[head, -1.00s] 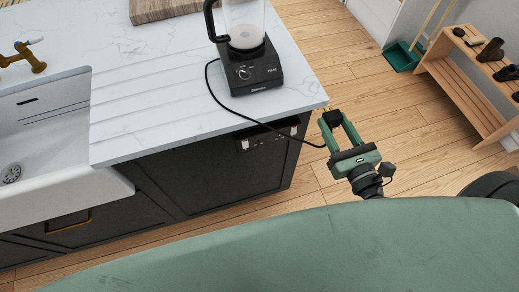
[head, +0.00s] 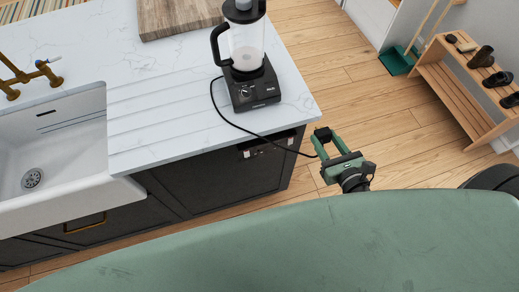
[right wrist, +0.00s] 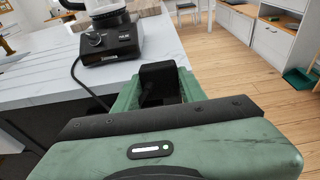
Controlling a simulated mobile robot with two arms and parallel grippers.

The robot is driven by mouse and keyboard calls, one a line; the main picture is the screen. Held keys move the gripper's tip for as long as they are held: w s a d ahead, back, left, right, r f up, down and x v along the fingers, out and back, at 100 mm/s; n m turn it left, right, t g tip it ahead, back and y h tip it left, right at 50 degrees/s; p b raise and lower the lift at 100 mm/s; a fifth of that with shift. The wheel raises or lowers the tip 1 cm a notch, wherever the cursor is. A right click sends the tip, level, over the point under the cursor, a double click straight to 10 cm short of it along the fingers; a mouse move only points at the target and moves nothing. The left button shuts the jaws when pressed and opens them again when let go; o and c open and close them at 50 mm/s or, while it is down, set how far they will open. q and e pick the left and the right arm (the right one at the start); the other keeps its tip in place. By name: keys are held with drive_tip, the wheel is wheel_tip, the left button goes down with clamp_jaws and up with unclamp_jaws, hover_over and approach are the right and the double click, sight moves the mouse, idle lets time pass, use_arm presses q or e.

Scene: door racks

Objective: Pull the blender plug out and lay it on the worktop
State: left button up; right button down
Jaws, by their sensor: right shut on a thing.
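The black blender (head: 252,88) with a clear jug stands upright near the right end of the white marbled worktop (head: 170,95). Its black cord (head: 230,121) runs over the front edge to my right gripper (head: 321,143). That gripper is shut on the dark plug (head: 323,133), held in the air just off the worktop's right front corner, clear of the outlet strip (head: 262,148) under the edge. In the right wrist view the plug (right wrist: 157,76) is partly hidden between the fingers, with the blender base (right wrist: 110,42) beyond. My left gripper is out of view.
A white sink (head: 60,160) and brass tap (head: 28,75) are at left. A wooden board (head: 178,17) lies at the back. The worktop between blender and sink is bare. A wooden shoe rack (head: 465,95) stands on the floor at right.

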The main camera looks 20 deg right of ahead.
drive_tip(key=shift+r+p, duration=0.35)
drive_tip(key=shift+p, duration=0.15)
drive_tip(key=shift+f+g+p, duration=0.25)
drive_tip(key=shift+g+p, duration=0.05)
drive_tip(key=shift+p, duration=0.15)
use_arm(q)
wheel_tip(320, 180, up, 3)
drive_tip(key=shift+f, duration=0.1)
use_arm(e)
drive_tip(key=shift+f, duration=0.15)
hover_over(297, 103)
idle(1.3)
idle(0.3)
